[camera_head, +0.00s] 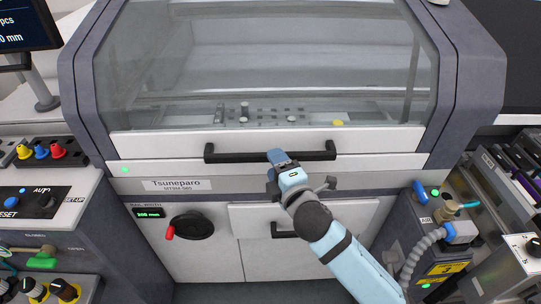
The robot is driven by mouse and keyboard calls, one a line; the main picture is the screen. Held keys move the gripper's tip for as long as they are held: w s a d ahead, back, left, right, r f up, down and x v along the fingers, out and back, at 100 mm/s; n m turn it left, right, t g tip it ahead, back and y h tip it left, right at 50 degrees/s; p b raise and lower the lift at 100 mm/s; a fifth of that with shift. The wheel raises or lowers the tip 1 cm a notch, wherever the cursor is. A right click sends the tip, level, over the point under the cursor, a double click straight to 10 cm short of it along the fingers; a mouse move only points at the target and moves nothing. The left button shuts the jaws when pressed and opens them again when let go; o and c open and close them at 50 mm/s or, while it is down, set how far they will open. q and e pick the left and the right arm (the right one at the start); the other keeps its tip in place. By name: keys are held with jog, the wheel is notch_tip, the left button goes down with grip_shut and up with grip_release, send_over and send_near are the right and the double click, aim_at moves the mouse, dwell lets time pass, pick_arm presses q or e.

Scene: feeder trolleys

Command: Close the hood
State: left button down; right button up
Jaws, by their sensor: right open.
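The hood (270,60) is a large clear window in a grey frame on the machine front. It is lowered, with its white bottom bar (160,144) along the front panel. I cannot tell whether any gap is left there. A long black handle (229,154) runs across that bar. My right gripper (281,161) is open at the middle of the handle and hides a short part of it. Whether it touches the handle is not clear. My left gripper is not in view.
Below are a white door (255,220) with a black handle and a crank wheel (188,227) with a red knob. A control panel (40,202) stands at left. A grey corrugated hose (418,254) and feeder slots (515,165) are at right.

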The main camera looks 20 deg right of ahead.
jog(key=shift+w+a, duration=0.2)
jog(key=shift+w, duration=1.45)
